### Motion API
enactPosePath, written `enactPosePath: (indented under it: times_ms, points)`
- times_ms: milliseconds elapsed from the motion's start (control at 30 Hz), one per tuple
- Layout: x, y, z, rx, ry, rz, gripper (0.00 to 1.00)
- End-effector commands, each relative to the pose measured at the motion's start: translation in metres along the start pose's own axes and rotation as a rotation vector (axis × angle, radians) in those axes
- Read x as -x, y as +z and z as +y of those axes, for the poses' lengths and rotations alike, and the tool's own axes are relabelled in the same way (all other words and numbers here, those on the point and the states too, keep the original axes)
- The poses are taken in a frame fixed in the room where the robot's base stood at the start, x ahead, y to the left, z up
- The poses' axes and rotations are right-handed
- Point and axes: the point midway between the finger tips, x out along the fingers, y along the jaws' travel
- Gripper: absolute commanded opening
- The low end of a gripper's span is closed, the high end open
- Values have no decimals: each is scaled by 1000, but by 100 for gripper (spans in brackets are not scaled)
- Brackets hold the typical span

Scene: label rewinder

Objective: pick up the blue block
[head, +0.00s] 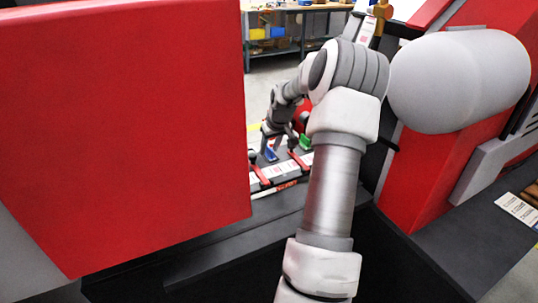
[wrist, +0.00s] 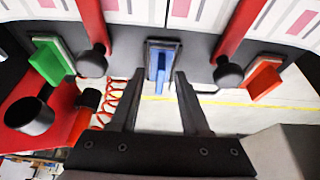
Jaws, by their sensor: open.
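The blue block (wrist: 162,66) is a small upright piece in a dark grey holder at the middle of the wrist view. It also shows small in the head view (head: 270,154), just below my gripper (head: 273,138). In the wrist view my gripper (wrist: 158,76) is open. Its two dark fingers point towards the block, one on each side in the picture, with gaps between. I cannot tell whether the fingertips are level with the block in depth. The block's back is hidden by its holder.
A green block (wrist: 50,62) sits left and an orange block (wrist: 263,80) right, with dark knobs (wrist: 94,60) (wrist: 229,72) on red arms between. A black cup-like part (wrist: 30,115) and red coiled hose (wrist: 122,100) are near. A large red panel (head: 120,130) stands left of my arm.

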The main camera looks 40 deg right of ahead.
Motion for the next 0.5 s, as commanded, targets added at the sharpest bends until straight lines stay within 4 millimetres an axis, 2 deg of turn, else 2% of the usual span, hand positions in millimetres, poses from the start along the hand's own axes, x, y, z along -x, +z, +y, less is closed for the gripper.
enactPosePath:
  times_ms: [33, 200, 300, 500]
  points:
    - [0, 0, 0, 0, 0, 0, 44]
    - [0, 0, 0, 0, 0, 0, 14]
    - [0, 0, 0, 0, 0, 0, 0]
    - [0, 0, 0, 0, 0, 0, 0]
